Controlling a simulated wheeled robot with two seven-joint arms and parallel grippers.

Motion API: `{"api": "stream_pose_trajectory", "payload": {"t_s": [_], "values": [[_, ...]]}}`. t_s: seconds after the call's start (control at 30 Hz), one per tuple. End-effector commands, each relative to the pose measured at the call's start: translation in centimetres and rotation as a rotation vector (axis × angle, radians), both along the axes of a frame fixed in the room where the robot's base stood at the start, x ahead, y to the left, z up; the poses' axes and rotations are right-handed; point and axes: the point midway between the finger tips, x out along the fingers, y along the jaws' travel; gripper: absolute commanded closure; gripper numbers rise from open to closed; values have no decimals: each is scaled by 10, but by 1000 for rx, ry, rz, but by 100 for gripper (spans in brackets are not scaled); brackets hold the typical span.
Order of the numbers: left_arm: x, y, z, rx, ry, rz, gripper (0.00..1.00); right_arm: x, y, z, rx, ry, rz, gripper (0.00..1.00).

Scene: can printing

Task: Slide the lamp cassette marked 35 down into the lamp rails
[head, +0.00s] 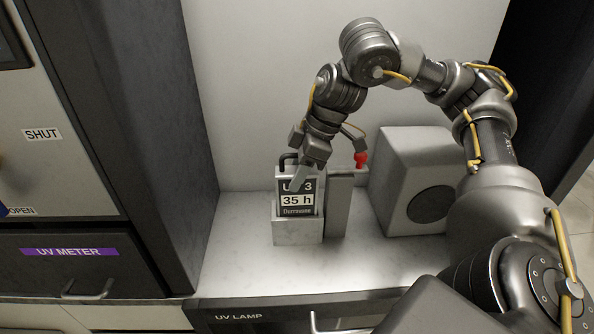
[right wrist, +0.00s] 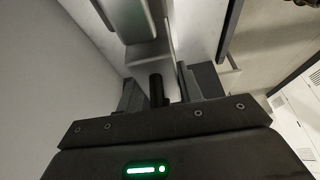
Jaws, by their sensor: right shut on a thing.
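The lamp cassette (head: 297,200) is a dark upright plate with a white "35 h" label. In the head view it stands in or just behind a pale block-like holder (head: 297,232), which hides its lower end. I cannot tell whether this holder is the lamp rails or how deep the cassette sits. My right gripper (head: 299,172) reaches down from above and is shut on the cassette's dark handle at its top. In the right wrist view the dark handle (right wrist: 156,90) shows between the two fingers. My left gripper is in neither view.
A grey upright post (head: 340,205) stands close right of the cassette, with a red knob (head: 361,160) behind it. A grey housing with a round dark disc (head: 415,180) is further right. A dark cabinet (head: 150,130) stands left. The UV LAMP drawer (head: 260,317) is below the counter.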

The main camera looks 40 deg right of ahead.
Motion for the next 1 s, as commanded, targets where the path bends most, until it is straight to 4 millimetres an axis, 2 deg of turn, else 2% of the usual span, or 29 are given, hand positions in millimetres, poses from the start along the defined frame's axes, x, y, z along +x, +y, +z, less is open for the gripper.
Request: {"api": "stream_pose_trajectory", "payload": {"t_s": [0.47,0.5,0.63,0.67,1.0], "values": [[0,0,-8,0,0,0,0,0,0,-11,2,-1,0,100],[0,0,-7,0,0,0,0,0,0,-10,1,-2,1,59],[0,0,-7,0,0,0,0,0,0,-10,1,-1,0,42],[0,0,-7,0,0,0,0,0,0,-10,1,-1,0,38],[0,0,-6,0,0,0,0,-1,-1,-8,-1,-1,0,38]]}}
